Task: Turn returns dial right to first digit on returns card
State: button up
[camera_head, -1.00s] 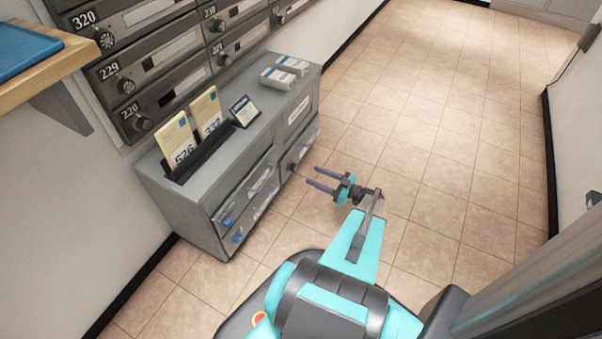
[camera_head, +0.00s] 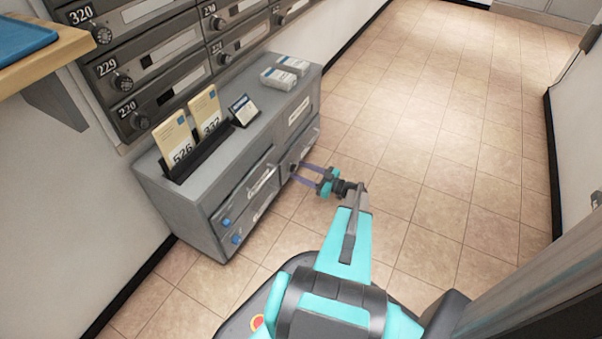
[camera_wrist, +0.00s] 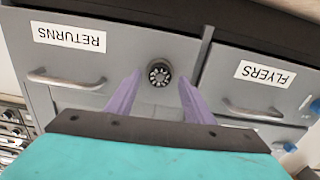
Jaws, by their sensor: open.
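In the head view the dial (camera_head: 293,166) shows just beyond my fingertips. My gripper (camera_head: 297,173) is open. In the wrist view its two purple fingers (camera_wrist: 158,84) stand on either side of the dial with gaps between; I cannot tell whether the tips reach around it. The small card (camera_head: 244,111) stands on the cabinet top; its print is too small to read.
The grey cabinet (camera_head: 183,215) stands against the wall of mailboxes (camera_head: 170,92). Envelopes marked 526 (camera_head: 178,147) and 332 (camera_head: 206,116) stand in a black holder on it, near white stacks (camera_head: 279,78). A drawer handle (camera_wrist: 66,82) lies left of my fingers in the wrist view. The floor to the right is clear.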

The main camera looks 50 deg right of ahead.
jog(key=c, duration=1)
jog(key=shift+a, duration=0.4)
jog(key=shift+c, duration=0.2)
jog(key=shift+d, duration=0.25)
jog(key=shift+m, duration=0.4)
jog(key=m, duration=0.2)
jog(key=shift+m, duration=0.3)
jog(key=m+p, duration=0.1)
jog(key=m, duration=0.5)
jog(key=shift+d+p, duration=0.15)
jog(key=shift+p, duration=0.15)
jog(key=m+p, duration=0.3)
jog(key=m, duration=0.3)
jog(key=shift+m, duration=0.3)
jog(key=shift+f+m+p, duration=0.2)
jog(key=shift+m+p, duration=1.25)
jog(key=shift+m, duration=0.85)
